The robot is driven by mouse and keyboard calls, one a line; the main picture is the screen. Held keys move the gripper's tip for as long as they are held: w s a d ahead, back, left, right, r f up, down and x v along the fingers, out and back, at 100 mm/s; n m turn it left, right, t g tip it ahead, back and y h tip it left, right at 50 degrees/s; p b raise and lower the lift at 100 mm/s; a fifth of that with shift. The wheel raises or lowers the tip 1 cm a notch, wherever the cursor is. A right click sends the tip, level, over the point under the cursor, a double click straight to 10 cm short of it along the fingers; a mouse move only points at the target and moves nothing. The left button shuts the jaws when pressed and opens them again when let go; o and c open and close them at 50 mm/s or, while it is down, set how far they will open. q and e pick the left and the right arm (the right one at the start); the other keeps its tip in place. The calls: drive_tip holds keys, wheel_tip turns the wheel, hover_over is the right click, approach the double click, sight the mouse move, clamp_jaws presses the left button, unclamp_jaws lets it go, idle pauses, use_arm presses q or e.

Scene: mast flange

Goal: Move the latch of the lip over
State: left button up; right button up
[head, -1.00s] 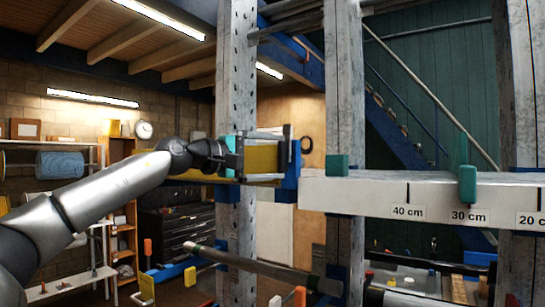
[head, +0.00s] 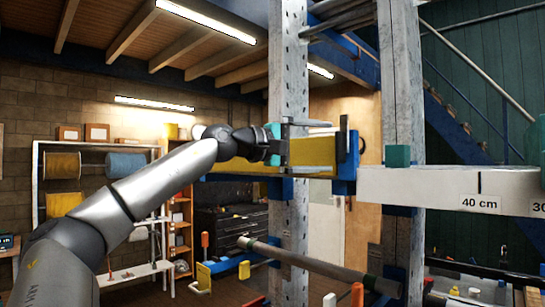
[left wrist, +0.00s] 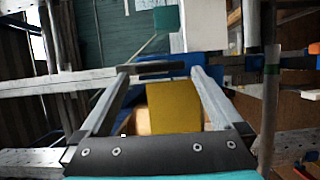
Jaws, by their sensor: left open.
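My left gripper (head: 333,148) is open in the head view, its two grey fingers above and below a yellow block (head: 311,152). A blue upright lip (head: 345,170) stands just right of the fingertips, with a dark upright piece (head: 343,138) on it that looks like the latch. In the left wrist view the open fingers (left wrist: 163,72) reach toward the blue lip (left wrist: 205,60), with the yellow block (left wrist: 174,105) between them. A dark bar (left wrist: 155,68), perhaps the latch, crosses near the fingertips. I cannot tell whether they touch it.
Grey masts (head: 289,70) stand behind my gripper and at right (head: 402,90). A grey pole (head: 310,262) slants below.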

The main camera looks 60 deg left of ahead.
use_arm(q)
drive_tip(key=s+a+b, duration=0.2)
drive_tip(key=s+b, duration=0.4)
drive_tip(key=s, duration=0.6)
drive_tip(key=shift+s, duration=0.15)
